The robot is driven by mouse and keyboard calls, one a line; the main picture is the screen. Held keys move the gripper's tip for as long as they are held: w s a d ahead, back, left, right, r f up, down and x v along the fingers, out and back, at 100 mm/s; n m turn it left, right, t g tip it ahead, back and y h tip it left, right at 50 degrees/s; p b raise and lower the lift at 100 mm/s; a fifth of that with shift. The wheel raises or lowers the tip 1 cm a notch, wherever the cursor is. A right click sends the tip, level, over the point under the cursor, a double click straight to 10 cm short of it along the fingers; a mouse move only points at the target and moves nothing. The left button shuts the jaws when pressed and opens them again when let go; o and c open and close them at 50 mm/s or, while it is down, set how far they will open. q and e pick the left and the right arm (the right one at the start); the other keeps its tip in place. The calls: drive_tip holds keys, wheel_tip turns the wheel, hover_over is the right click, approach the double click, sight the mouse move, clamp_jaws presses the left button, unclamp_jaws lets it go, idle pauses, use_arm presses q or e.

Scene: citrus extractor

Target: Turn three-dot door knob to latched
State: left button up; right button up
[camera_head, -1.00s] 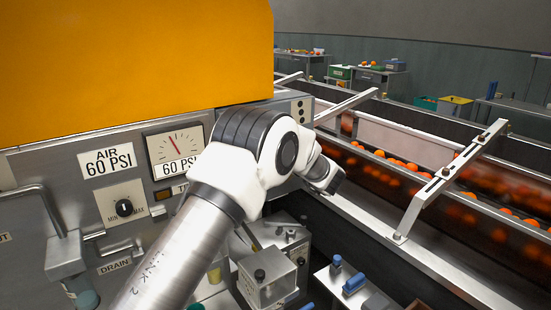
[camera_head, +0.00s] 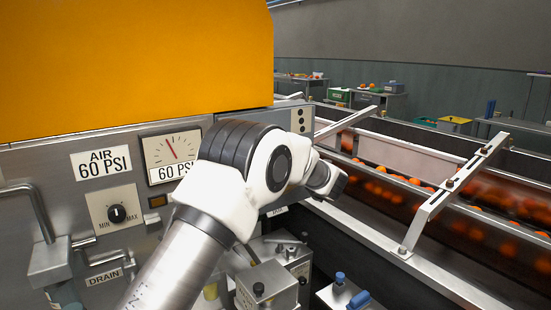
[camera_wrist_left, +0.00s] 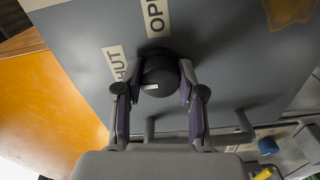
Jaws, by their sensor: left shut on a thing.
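In the left wrist view a round black knob (camera_wrist_left: 160,72) stands on a grey panel (camera_wrist_left: 225,60). My left gripper (camera_wrist_left: 159,98) has one finger on each side of the knob and is shut on it. A short pale mark shows on the knob's near side. My right gripper is not in view.
A pressure gauge (camera_head: 172,153), a MIN/MAX dial (camera_head: 117,214) and a bent pipe (camera_head: 35,205) are on the machine's front at the left. An orange cover (camera_head: 135,65) is above. A conveyor of oranges with a metal bracket (camera_head: 452,192) runs along the right.

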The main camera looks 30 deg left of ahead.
use_arm(q)
drive_tip(key=o, duration=1.1)
drive_tip(key=shift+o, duration=0.2)
drive_tip(key=v, duration=1.2)
drive_tip(key=shift+f, duration=0.15)
